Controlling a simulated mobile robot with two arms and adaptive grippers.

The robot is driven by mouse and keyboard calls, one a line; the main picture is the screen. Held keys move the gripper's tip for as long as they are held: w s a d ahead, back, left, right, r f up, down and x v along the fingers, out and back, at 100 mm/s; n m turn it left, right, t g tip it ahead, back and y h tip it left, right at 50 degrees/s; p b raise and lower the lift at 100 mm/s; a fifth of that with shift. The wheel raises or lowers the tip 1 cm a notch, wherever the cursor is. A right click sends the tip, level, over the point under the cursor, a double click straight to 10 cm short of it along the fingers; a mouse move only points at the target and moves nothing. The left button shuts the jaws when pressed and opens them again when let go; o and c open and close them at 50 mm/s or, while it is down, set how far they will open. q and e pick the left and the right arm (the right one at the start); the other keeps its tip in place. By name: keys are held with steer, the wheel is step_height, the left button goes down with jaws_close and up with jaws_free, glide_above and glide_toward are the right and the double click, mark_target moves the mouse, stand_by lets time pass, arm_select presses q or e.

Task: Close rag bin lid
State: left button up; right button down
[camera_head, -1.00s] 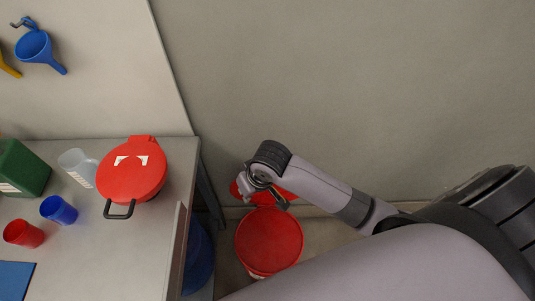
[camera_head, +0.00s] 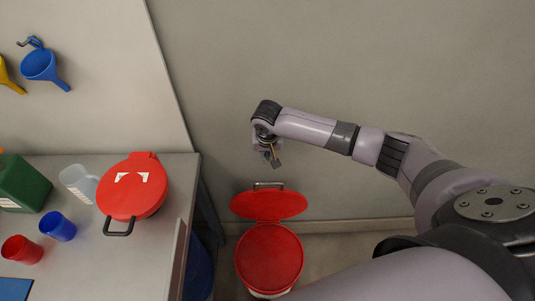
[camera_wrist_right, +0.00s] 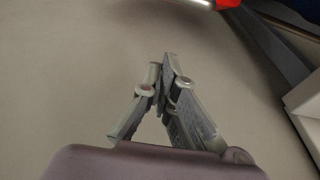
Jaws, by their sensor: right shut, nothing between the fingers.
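A red bin (camera_head: 268,262) stands on the floor right of the table. Its red lid (camera_head: 270,206) is open, swung back toward the wall, with a grey handle (camera_head: 269,185) at its far edge. My right gripper (camera_head: 275,162) is above and behind the lid, apart from it, near the wall. In the right wrist view my right gripper (camera_wrist_right: 162,72) is shut and empty, its fingertips together. My left gripper is not in view.
A grey table (camera_head: 150,255) at the left holds a red lidded container (camera_head: 132,200), a green canister (camera_head: 24,183), a clear jug (camera_head: 78,183), and blue (camera_head: 58,227) and red (camera_head: 22,250) cups. Funnels hang on the wall. Floor right of the bin is clear.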

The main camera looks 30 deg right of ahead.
step_height(320, 180, down, 5)
steer(key=s+a+p, duration=0.1)
steer(key=s+p, duration=0.1)
steer(key=shift+s+f+p, duration=0.2)
steer(key=shift+s+p, duration=0.05)
steer(key=shift+p, duration=0.1)
steer(key=shift+a, duration=0.1)
